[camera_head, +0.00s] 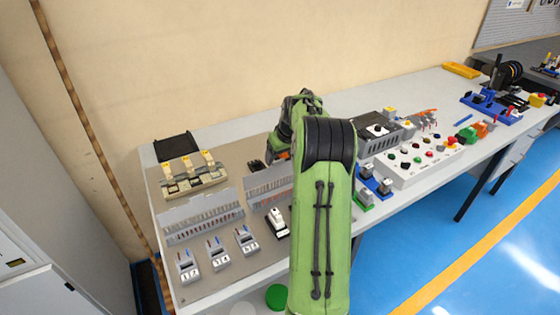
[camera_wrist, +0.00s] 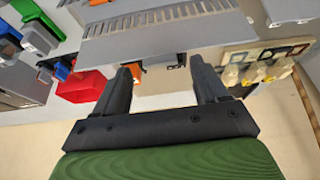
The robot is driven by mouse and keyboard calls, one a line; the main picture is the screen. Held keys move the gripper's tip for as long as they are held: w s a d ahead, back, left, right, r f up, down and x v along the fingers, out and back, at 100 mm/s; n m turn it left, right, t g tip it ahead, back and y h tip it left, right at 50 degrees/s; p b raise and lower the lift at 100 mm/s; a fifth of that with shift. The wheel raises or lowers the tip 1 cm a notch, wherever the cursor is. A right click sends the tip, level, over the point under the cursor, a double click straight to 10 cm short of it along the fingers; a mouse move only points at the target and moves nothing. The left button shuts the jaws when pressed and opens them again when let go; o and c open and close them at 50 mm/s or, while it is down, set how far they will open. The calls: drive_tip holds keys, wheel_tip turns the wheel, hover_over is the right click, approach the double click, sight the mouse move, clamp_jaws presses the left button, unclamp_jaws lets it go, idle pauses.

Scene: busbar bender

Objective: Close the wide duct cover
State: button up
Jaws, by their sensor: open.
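Two grey slotted ducts lie on the panel: a left one (camera_head: 202,223) and a right one (camera_head: 266,195), which my arm partly hides. Each has a plain grey strip along its back edge that looks like a raised cover. I cannot tell for sure which is the wide one. In the wrist view a slotted duct (camera_wrist: 165,16) runs across the top, with a broad flat grey cover (camera_wrist: 150,47) along its near side. My gripper (camera_wrist: 163,66) is open, with its fingertips close to that cover's near edge and nothing clearly held. Contact cannot be told. In the head view the fingertips are hidden behind the arm.
Beige terminal blocks (camera_head: 192,172) stand behind the left duct. Several breakers (camera_head: 218,254) stand in front. A white push-button box (camera_head: 425,160) and a dark grey box (camera_head: 378,130) lie to the right. A red block (camera_wrist: 86,86) is near the left finger.

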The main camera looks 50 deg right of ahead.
drive_tip(key=shift+x, duration=0.9)
clamp_jaws()
